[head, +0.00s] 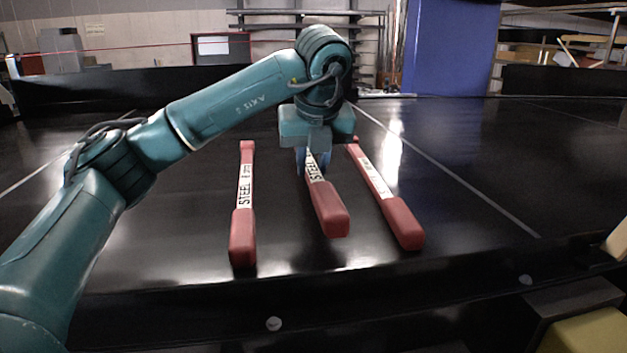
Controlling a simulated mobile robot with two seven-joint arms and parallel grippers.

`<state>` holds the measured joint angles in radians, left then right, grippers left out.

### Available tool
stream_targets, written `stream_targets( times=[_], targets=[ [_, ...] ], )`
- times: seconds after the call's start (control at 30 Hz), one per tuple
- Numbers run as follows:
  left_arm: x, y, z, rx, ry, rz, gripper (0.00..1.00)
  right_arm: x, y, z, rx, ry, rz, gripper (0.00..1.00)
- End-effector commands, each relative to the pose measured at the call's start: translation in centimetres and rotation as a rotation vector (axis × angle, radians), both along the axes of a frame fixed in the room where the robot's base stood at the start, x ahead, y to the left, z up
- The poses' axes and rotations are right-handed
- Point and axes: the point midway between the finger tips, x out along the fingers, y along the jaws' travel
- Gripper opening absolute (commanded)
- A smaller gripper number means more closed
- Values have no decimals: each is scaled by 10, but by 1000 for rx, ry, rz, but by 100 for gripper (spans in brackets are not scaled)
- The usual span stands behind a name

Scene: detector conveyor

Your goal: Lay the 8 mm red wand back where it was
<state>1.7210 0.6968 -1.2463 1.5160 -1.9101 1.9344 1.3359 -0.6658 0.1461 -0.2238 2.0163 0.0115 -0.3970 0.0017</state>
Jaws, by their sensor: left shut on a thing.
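Three red wands with white "STEEL" labels show in the head view. The left wand (243,218) lies on the black conveyor belt (180,235). The right wand (388,198) lies slanted on the belt. The middle wand (328,208) is in my left gripper (312,163), which is shut on it near its labelled part. The gripper hides its far end. I cannot tell whether the middle wand touches the belt. The size marks on the labels are too small to read, so I cannot tell which wand is the 8 mm one. My right gripper is not in view.
A raised black edge (400,294) with round bolt heads runs along the front of the belt. A blue column (449,48) and shelving stand behind. A yellow object (588,332) is at the lower right. The belt is clear at right.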

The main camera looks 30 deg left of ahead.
Motion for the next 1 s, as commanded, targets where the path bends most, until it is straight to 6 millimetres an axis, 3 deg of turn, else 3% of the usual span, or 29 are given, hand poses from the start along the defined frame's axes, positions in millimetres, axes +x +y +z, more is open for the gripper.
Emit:
stream_targets(
  times=[0.33,0.63,0.67,0.9,1.0],
  targets=[
    [0,0,-37,0,1,-2,0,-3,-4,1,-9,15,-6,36],
    [0,-1,-42,-1,-2,-2,0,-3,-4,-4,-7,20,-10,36],
    [0,-1,-43,-1,-1,-2,24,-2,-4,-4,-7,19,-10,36],
    [0,-1,-41,-1,-1,-2,44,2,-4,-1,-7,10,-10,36],
    [0,-1,-41,-1,-1,-2,45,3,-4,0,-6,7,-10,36]
  ],
)
